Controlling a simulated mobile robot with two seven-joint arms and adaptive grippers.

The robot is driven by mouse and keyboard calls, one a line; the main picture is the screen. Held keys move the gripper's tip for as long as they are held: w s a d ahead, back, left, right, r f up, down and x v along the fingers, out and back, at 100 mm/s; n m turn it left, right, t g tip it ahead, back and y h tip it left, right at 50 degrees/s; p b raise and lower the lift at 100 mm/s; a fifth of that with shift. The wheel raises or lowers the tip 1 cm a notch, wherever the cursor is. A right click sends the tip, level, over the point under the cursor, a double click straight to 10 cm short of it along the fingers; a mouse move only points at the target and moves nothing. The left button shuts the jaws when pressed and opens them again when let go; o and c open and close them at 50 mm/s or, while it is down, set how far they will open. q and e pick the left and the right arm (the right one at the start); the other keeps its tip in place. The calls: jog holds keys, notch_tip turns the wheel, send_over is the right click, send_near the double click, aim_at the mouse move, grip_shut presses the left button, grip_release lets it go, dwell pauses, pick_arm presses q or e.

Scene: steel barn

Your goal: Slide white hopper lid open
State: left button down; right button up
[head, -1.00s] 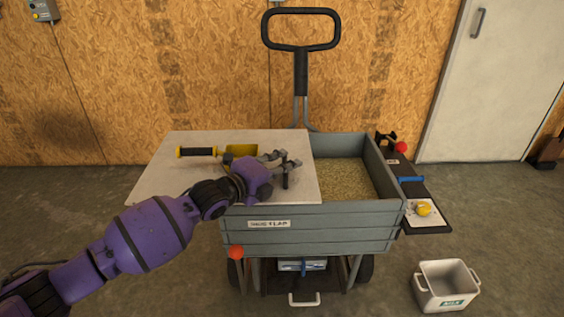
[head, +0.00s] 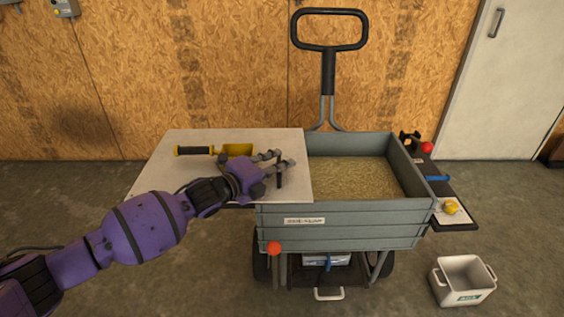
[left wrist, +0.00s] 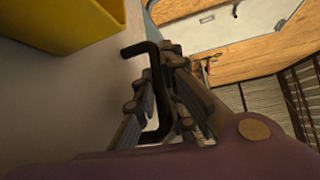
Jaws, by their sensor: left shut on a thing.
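The white hopper lid (head: 215,188) lies flat and reaches out past the left side of the grey hopper (head: 300,238). The hopper's right part is open and shows grain (head: 355,178). My left gripper (head: 283,168) is over the lid near its right edge, shut on the lid's black handle (head: 280,180). In the left wrist view the black bar handle (left wrist: 152,75) stands between the fingers. A yellow scoop (head: 236,150) with a black grip lies on the lid behind my gripper; it also shows in the left wrist view (left wrist: 70,25). My right gripper is out of view.
A black push handle (head: 328,70) rises behind the hopper. A dark side shelf (head: 458,207) with a yellow item is at the right. A white bin (head: 463,282) stands on the floor at the right. An orange knob (head: 274,248) is at the hopper's lower front left.

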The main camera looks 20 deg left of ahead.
pick_arm(q)
jog(key=shift+s+a+f, duration=0.15)
jog(key=shift+a, duration=0.1)
jog(key=c, duration=1.8)
grip_release()
jog(key=v, duration=1.2)
jog(key=shift+a, duration=0.1)
